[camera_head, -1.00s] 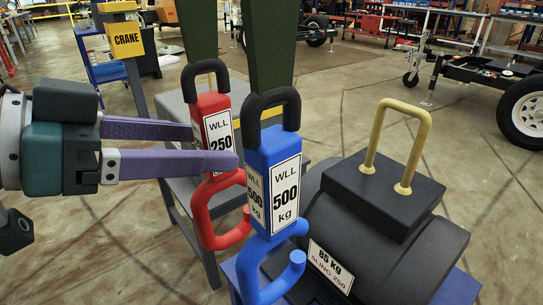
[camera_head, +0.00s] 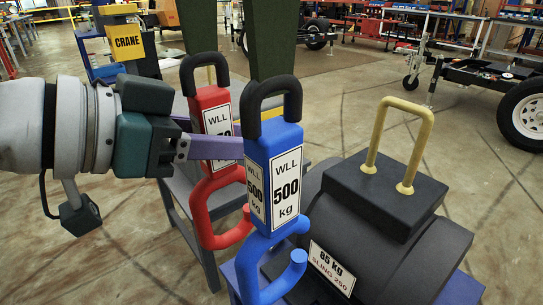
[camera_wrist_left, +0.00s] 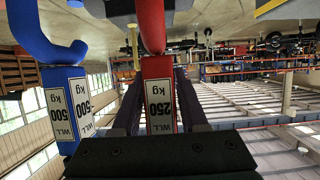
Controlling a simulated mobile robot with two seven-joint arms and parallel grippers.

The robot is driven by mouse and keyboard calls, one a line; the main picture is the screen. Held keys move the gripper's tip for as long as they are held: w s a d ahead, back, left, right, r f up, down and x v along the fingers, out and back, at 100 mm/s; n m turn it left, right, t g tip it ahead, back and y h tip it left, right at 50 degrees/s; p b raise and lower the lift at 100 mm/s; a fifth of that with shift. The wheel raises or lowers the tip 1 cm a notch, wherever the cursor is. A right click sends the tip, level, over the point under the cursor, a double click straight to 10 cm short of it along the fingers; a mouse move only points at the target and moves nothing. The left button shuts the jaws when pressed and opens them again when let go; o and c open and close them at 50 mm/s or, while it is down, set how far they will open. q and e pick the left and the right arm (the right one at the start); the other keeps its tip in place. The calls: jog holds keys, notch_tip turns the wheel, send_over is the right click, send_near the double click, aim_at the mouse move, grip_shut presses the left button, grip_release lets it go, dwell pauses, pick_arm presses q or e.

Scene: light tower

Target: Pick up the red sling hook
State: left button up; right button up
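The red sling hook (camera_head: 218,185), labelled WLL 250, has a black loop on top and stands upright behind the blue sling hook (camera_head: 272,180), labelled 500 kg. My left gripper (camera_head: 238,138) has its purple fingers on either side of the red hook's labelled body, one in front and one behind. In the left wrist view the red hook (camera_wrist_left: 157,90) lies between the two fingers (camera_wrist_left: 158,78), which look open around it; whether they touch it is unclear. The blue hook (camera_wrist_left: 64,100) is to the left there. My right gripper is not in view.
A dark 85 kg load (camera_head: 400,255) with a yellow handle (camera_head: 427,140) stands to the right of the blue hook. The blue hook is close to my left fingertips. Dark green posts (camera_head: 270,40) rise behind the hooks. A yellow CRANE sign (camera_head: 127,47) is at the upper left.

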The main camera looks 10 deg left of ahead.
pick_arm(q)
grip_shut()
